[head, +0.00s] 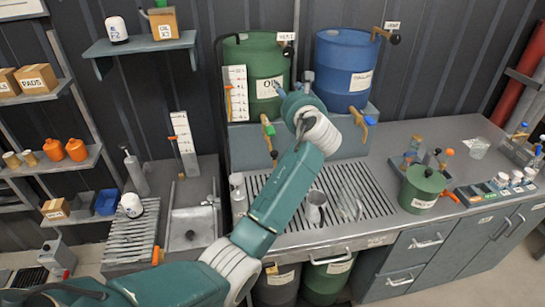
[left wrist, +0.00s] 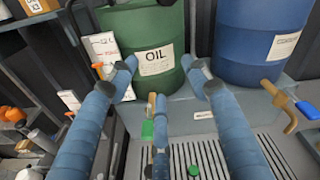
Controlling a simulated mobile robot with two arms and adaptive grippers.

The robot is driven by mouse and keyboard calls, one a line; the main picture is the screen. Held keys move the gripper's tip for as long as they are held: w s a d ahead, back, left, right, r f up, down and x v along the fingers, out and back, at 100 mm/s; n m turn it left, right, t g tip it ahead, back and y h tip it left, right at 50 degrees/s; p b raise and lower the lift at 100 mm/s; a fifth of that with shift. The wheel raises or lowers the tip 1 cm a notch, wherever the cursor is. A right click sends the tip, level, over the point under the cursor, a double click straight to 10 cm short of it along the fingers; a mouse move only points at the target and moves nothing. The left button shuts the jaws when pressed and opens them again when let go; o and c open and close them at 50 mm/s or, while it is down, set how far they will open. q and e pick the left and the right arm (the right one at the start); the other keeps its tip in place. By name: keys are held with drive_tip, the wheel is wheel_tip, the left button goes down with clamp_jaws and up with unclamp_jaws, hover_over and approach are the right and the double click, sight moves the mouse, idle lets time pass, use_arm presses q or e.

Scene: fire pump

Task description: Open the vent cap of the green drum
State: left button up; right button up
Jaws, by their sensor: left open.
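The green drum (head: 250,62) with an OIL label stands on a grey shelf at the back. It also shows in the left wrist view (left wrist: 140,28), its top mostly cut off. A dark knob (head: 288,51) sits by a small VENT tag (head: 286,36) at the drum's upper right edge; I cannot tell its exact fit. My left gripper (head: 294,84) is in front of the drum's lower right side, below the knob. In the left wrist view its fingers (left wrist: 160,64) are spread and empty, apart from the knob. My right gripper is in neither view.
A blue drum (head: 344,65) stands to the right. A slotted drain tray (head: 350,205) holds a metal jug (head: 315,207). A level gauge board (head: 236,90) stands at the green drum's left.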

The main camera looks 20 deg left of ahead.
use_arm(q)
drive_tip(key=s+f+n+g+h, duration=0.2)
drive_tip(key=s+f+n, duration=0.4)
drive_tip(key=s+f, duration=0.4)
wheel_tip(320, 180, down, 6)
drive_tip(key=shift+a+f+n+g, duration=0.1)
drive_tip(key=shift+a+n+g, duration=0.2)
drive_tip(key=shift+g, duration=0.1)
